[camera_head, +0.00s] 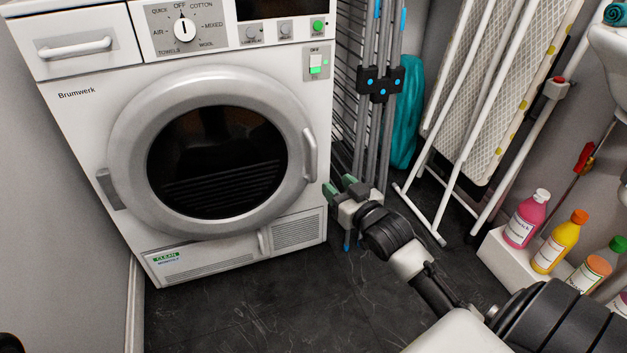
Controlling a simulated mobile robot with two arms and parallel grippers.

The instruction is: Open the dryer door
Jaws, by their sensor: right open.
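The white dryer (78,130) stands at the left centre of the head view. Its round grey door (137,100) with a dark window (217,162) looks shut. The door's light handle (310,155) is on the right side of the door's ring. My right gripper (340,188) is open and empty. It shows in front of the dryer's right edge, below and to the right of the handle, and is not touching the handle. My left gripper is not in view.
A folded drying rack (380,110) and a leaning ironing board (490,90) stand right of the dryer. Several bottles, one pink (526,220), stand on a white ledge (505,262) at right. A wall is close on the dryer's left. Dark floor (270,310) in front is clear.

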